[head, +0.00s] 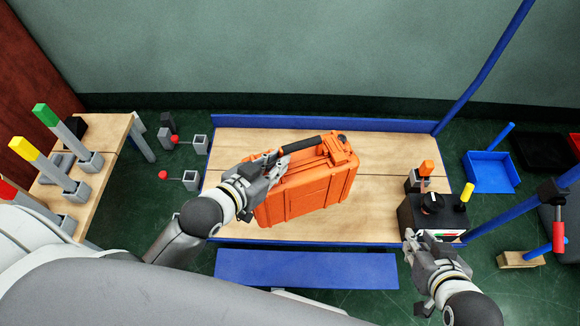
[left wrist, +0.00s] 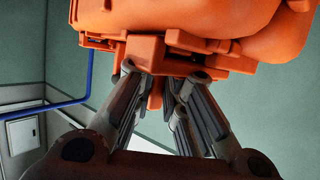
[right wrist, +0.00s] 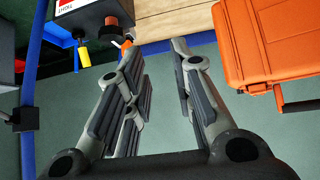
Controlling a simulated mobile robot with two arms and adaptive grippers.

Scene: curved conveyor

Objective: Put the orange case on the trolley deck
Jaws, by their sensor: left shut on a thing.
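The orange case (head: 312,190) is over the wooden trolley deck (head: 385,165), its black handle (head: 302,145) along its far upper edge. My left gripper (head: 277,163) is shut on the case near the handle's left end. In the left wrist view the case (left wrist: 190,25) fills the top, with the fingers against its latch or handle area. Whether the case's underside touches the deck is hidden. My right gripper (head: 432,243) is open and empty at the deck's near right corner. The case also shows in the right wrist view (right wrist: 265,45), apart from the right fingers.
A black control box (head: 420,215) with a knob and a yellow-tipped lever (head: 467,192) stands at the deck's right end. Blue rails (head: 300,123) edge the deck. A side table (head: 105,150) with coloured levers is at left; a blue bin (head: 490,172) at right.

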